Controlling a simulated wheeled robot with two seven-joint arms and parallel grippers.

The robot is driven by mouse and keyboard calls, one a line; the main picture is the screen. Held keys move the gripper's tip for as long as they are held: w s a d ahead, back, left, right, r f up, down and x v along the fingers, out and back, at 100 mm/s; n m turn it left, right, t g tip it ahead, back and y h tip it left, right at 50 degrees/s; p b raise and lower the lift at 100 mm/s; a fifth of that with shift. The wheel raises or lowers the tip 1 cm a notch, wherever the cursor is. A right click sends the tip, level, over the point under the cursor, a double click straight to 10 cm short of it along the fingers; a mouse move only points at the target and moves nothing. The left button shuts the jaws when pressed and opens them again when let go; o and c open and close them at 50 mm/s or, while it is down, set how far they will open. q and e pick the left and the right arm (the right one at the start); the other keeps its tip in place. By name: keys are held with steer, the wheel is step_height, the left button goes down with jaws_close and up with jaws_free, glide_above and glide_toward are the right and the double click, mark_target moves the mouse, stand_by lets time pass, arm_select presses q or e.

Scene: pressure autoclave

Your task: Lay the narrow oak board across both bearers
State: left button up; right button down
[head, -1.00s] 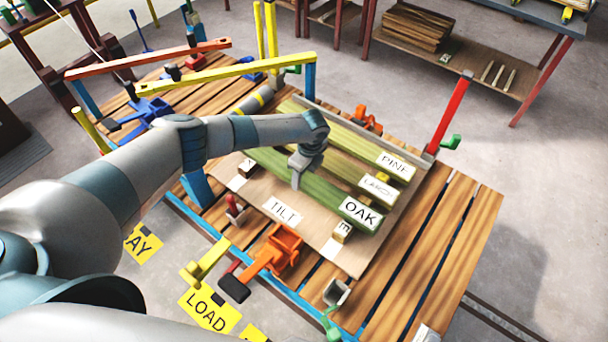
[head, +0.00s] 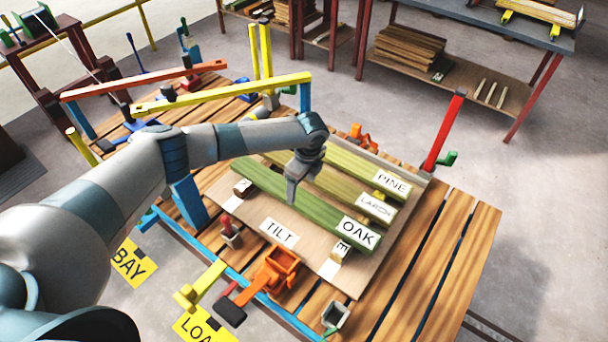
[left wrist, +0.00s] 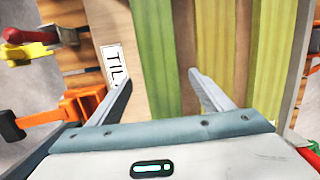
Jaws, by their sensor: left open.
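The green oak board (head: 325,215) with an OAK label lies slantwise nearest me on the pale panel marked TILT (head: 320,262). Two small labelled bearer blocks, a left one (head: 243,188) and a right one (head: 341,249), show at its near edge; whether the board rests on them is unclear. My left gripper (head: 292,200) is open over the board's middle. In the left wrist view the oak board (left wrist: 152,60) runs between its two fingers (left wrist: 162,82); whether they reach below its top is unclear. My right gripper is not in view.
Boards labelled PINE (head: 365,168) and LARCH (head: 345,190) lie just behind the oak. An orange clamp (head: 275,272) stands at the near side, a red post (head: 443,132) at the right. The slatted table (head: 440,250) is bare to the right.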

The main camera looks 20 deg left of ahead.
mark_target(304, 200)
arm_select(q)
step_height(304, 200, up, 7)
steer(key=b, duration=0.1)
steer(key=shift+s+d+f+b, duration=0.2)
steer(key=shift+d+b, duration=0.1)
steer(key=shift+d, duration=0.1)
